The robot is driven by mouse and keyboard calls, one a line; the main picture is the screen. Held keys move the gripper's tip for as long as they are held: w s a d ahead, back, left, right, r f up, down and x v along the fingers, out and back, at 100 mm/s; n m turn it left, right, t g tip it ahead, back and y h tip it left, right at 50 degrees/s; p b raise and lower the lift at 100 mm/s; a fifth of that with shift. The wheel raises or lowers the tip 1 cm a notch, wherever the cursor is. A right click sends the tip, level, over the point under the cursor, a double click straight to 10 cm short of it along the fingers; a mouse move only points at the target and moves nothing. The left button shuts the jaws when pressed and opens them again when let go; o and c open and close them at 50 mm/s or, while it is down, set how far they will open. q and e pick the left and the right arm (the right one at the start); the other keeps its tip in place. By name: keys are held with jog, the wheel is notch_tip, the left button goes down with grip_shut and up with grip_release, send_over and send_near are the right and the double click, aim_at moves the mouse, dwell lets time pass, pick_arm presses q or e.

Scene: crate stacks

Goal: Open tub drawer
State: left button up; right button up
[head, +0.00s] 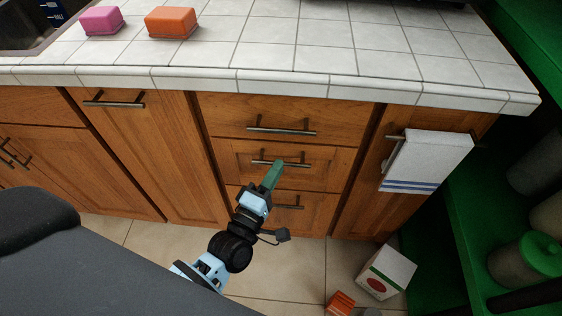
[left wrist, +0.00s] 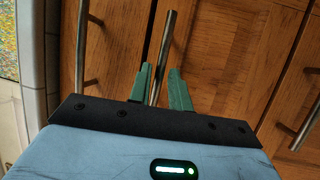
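A wooden cabinet has a stack of three drawers: a top drawer (head: 235,120), a middle drawer (head: 330,172) and a bottom drawer (head: 315,215). All three look shut, and nothing marks which is the tub drawer. My left gripper (head: 277,166) is at the middle drawer's bar handle (head: 298,165). In the left wrist view, the green fingers of the left gripper (left wrist: 161,72) stand apart on either side of this metal handle (left wrist: 168,35), with small gaps visible. The fingertips hide part of the handle in the head view. My right gripper is not in view.
A white tiled counter (head: 300,55) overhangs the drawers and holds pink (head: 102,21) and orange (head: 171,23) boxes. A towel (head: 428,160) hangs at the right. A white-topped box (head: 387,272) lies on the floor, near a green shelf (head: 460,215).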

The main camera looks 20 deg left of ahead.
pick_arm(q)
jog(key=shift+x, duration=1.5)
grip_shut()
